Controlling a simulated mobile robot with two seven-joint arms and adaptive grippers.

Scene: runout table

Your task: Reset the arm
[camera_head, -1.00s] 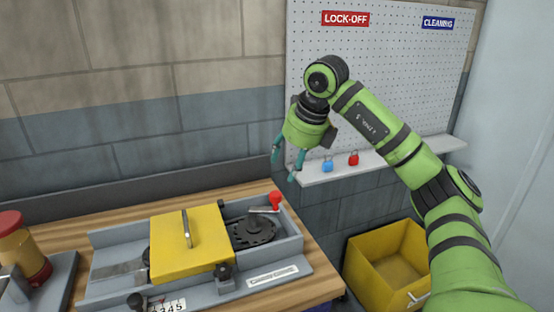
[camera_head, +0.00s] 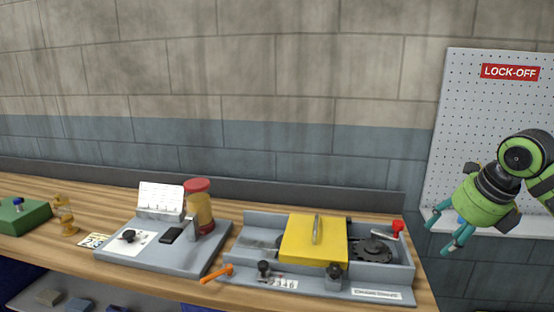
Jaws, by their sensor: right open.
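My right gripper (camera_head: 452,234) is at the right side of the head view, its teal fingers apart and empty. It hangs in the air to the right of the grey machine, in front of the pegboard shelf. The green right arm (camera_head: 518,155) is bent and runs out of the right edge of the picture. My left gripper is not in view.
The wooden bench (camera_head: 90,222) carries a grey machine with a yellow cover (camera_head: 313,240) and a red-knobbed crank (camera_head: 397,228). Left of it stand a grey plate (camera_head: 170,258), a red-lidded jar (camera_head: 199,208) and a green block (camera_head: 22,217). A pegboard (camera_head: 455,130) hangs behind the arm.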

